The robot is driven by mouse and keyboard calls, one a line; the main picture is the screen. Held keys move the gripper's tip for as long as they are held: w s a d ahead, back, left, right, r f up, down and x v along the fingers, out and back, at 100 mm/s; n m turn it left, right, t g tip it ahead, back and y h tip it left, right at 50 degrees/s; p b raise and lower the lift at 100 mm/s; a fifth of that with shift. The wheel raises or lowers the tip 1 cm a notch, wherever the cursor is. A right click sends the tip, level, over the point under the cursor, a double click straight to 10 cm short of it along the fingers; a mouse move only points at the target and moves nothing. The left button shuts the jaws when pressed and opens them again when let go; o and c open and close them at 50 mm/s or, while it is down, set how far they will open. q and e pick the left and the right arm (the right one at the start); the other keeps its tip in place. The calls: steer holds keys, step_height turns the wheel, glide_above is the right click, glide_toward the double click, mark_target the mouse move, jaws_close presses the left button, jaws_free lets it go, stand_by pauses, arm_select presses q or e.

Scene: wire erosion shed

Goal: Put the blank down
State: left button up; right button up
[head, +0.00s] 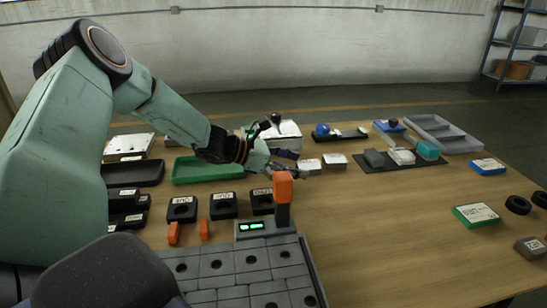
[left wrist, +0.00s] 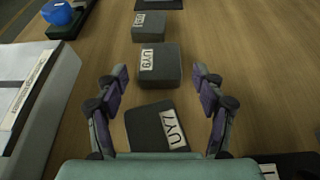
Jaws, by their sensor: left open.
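My left gripper (head: 288,163) is open over the middle of the table, and it also shows in the left wrist view (left wrist: 161,75). A dark grey blank labelled UY7 (left wrist: 148,122) lies between its spread fingers, with gaps to both. It is turned a little askew and seems to lie on the table. A second grey blank, UY9 (left wrist: 160,65), sits just beyond the fingertips. Another labelled blank (left wrist: 150,27) is farther along the row. In the head view, two blanks with white labels (head: 309,165) (head: 335,160) show right of the gripper. My right gripper is out of view.
A grey block fixture (head: 217,264) with an orange-topped post (head: 283,188) stands in front. A green tray (head: 205,170) is left of the gripper. A dark mat (head: 400,163) with several parts lies to the right. The table's right middle is largely clear.

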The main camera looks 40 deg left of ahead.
arm_select(q)
steer(key=p+v, duration=0.3)
steer(key=v, duration=0.1)
steer(key=p+v, duration=0.4)
steer(key=v, duration=0.1)
steer(key=shift+s+a+r, duration=0.1)
steer(key=shift+s+r, duration=0.05)
steer(key=shift+r, duration=0.2)
steer(key=shift+p+v, duration=0.85)
steer(key=shift+p, duration=0.2)
steer(key=shift+s+a+f, duration=0.15)
steer(key=shift+s, duration=0.1)
